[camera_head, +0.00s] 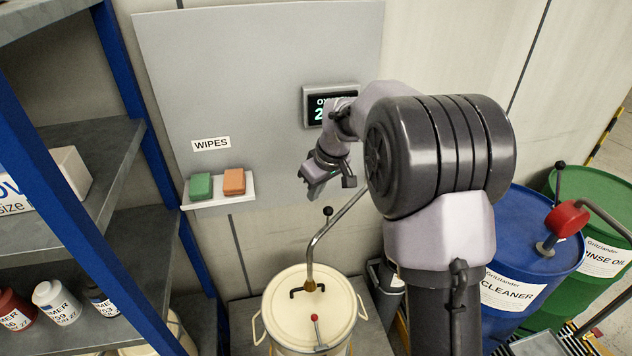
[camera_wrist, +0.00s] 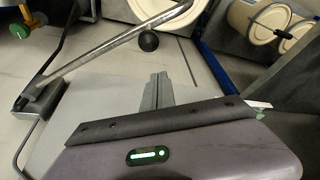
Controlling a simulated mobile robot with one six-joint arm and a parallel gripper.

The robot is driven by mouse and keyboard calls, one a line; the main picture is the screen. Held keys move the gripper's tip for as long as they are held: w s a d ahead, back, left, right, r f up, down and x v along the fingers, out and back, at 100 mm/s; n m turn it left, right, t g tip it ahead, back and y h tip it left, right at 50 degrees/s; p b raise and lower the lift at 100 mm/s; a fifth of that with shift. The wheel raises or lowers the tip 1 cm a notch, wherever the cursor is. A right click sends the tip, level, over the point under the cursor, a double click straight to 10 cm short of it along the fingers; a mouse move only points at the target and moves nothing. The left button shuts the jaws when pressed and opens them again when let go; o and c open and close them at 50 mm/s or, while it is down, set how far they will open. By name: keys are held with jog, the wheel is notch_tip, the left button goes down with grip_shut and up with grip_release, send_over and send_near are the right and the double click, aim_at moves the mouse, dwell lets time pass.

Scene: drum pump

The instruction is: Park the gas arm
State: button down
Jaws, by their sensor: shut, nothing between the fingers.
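A bent metal tube arm (camera_head: 335,222), which looks like the gas arm, rises from a brass end over a cream lidded drum (camera_head: 283,300) and slants up to the right, where my arm hides its far end. A black ball knob (camera_head: 327,211) stands on it. In the wrist view the tube (camera_wrist: 105,58) runs from a black bracket (camera_wrist: 38,98) to the upper right, with the knob (camera_wrist: 148,40) beside it. My gripper (camera_head: 312,186) is above the knob, near the wall panel, apart from it. Its fingers (camera_wrist: 160,86) are shut and empty.
A wall panel (camera_head: 260,70) carries an oxygen display (camera_head: 316,105) and a small shelf (camera_head: 222,203) with green and orange wipes. Blue-post shelving (camera_head: 130,110) stands left. Blue (camera_head: 530,255) and green drums (camera_head: 605,220) stand right.

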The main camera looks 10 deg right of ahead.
jog(key=s, duration=0.1)
jog(key=s+d, duration=0.1)
jog(key=shift+s+d+f, duration=0.15)
jog(key=shift+s+d, duration=0.05)
jog(key=shift+s, duration=0.15)
jog(key=shift+s, duration=0.1)
